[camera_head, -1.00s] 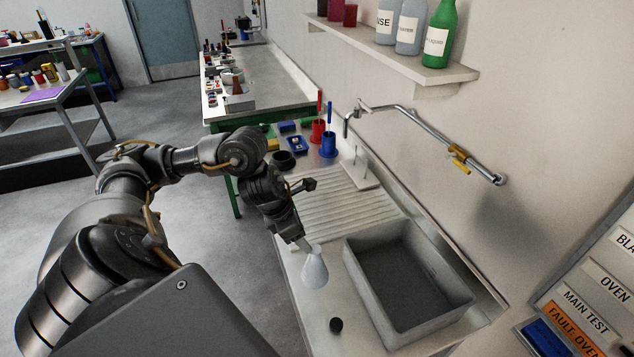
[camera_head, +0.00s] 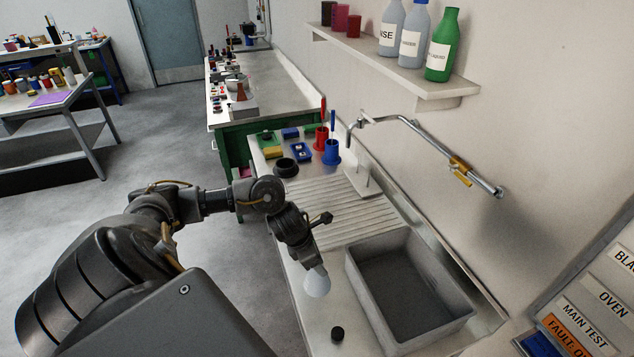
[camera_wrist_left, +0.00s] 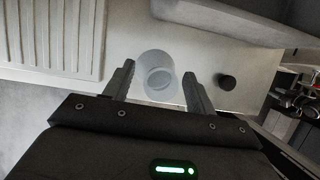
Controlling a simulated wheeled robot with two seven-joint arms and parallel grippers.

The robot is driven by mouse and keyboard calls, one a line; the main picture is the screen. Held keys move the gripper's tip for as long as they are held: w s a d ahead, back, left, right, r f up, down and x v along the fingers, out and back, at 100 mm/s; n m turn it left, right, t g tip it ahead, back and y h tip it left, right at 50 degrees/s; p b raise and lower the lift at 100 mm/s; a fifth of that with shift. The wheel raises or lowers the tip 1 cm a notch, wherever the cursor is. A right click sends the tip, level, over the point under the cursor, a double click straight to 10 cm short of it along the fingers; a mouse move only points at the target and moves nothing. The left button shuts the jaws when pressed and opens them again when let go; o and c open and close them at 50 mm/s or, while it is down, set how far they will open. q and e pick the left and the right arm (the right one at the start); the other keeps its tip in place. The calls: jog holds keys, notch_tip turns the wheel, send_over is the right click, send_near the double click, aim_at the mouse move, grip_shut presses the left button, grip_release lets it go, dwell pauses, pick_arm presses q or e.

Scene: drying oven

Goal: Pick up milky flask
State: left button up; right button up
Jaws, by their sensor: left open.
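The milky flask (camera_head: 317,282) is a pale, translucent cone standing on the counter, left of the sink. My left gripper (camera_head: 308,262) is at its top, and the gripper hides the neck in the head view. In the left wrist view the flask (camera_wrist_left: 157,62) shows from above, with its round rim between the two spread fingers of my left gripper (camera_wrist_left: 158,74). A gap shows on each side of the rim, so the gripper is open and not closed on the flask. My right gripper is not in view.
A small black stopper (camera_head: 337,333) lies on the counter near the flask. The grey sink (camera_head: 362,290) is just to the right, with a ribbed drainboard (camera_head: 350,218) behind. A tap (camera_head: 420,135) reaches out from the wall. Coloured holders (camera_head: 331,152) stand farther back.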

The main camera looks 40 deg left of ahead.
pick_arm(q)
jog(key=c, duration=1.2)
grip_shut()
jog(key=shift+r, duration=0.15)
